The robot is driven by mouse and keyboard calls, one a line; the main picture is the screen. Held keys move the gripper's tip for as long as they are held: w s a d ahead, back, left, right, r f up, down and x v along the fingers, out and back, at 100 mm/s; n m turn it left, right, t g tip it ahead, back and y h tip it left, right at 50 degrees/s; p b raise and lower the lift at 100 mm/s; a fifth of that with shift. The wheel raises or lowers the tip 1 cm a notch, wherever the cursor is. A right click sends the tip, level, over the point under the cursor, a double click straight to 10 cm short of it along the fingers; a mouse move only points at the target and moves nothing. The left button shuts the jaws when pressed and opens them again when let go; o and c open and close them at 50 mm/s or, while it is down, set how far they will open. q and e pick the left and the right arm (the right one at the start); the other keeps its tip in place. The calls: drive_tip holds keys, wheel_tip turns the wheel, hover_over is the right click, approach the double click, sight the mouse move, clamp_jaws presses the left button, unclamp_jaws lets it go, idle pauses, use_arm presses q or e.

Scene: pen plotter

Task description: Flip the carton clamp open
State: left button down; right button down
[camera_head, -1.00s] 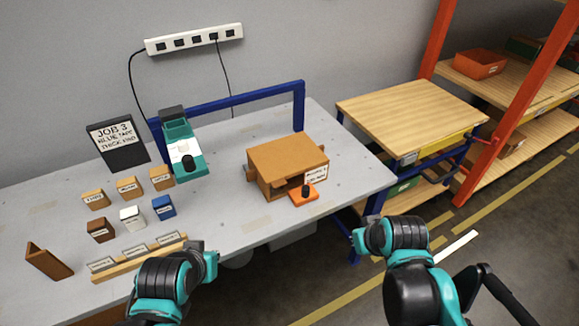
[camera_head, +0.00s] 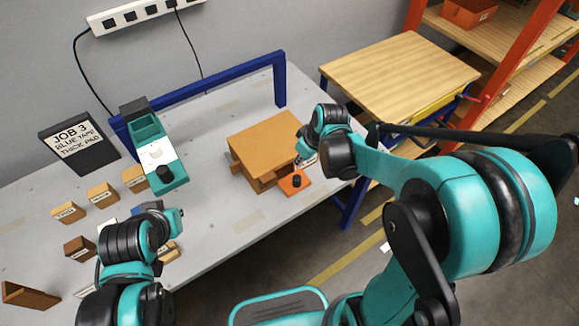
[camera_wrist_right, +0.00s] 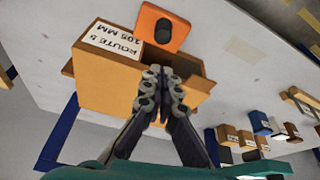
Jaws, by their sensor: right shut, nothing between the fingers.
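The brown carton (camera_head: 262,137) stands on the grey table. An orange clamp plate with a black knob (camera_head: 295,183) lies at its front; in the right wrist view the orange plate (camera_wrist_right: 150,20) is beyond the carton's edge, beside its white "ROUTE 5" label (camera_wrist_right: 113,40). My right gripper (camera_wrist_right: 163,75) is shut and empty, its fingertips over the carton (camera_wrist_right: 105,92). In the head view the right wrist is just right of the carton and hides part of it. My left arm (camera_head: 130,245) is at the lower left; its fingers do not show clearly.
A teal and white device (camera_head: 158,155) stands left of the carton. A "JOB 3" sign (camera_head: 78,143) and several labelled blocks are further left. A blue rail (camera_head: 210,88) runs behind. A wooden-topped bench (camera_head: 400,75) stands to the right. Grey tabletop is bare around the carton's left side.

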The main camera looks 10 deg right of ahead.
sight(297, 184)
drive_tip(key=b+x, duration=0.4)
drive_tip(key=x, duration=0.6)
drive_tip(key=shift+w, duration=0.1)
drive_tip(key=s, duration=0.1)
drive_tip(key=s+d, duration=0.1)
drive_tip(key=s, duration=0.2)
drive_tip(key=shift+s+d, duration=0.15)
drive_tip(key=shift+d, duration=0.15)
drive_tip(key=shift+s, duration=0.1)
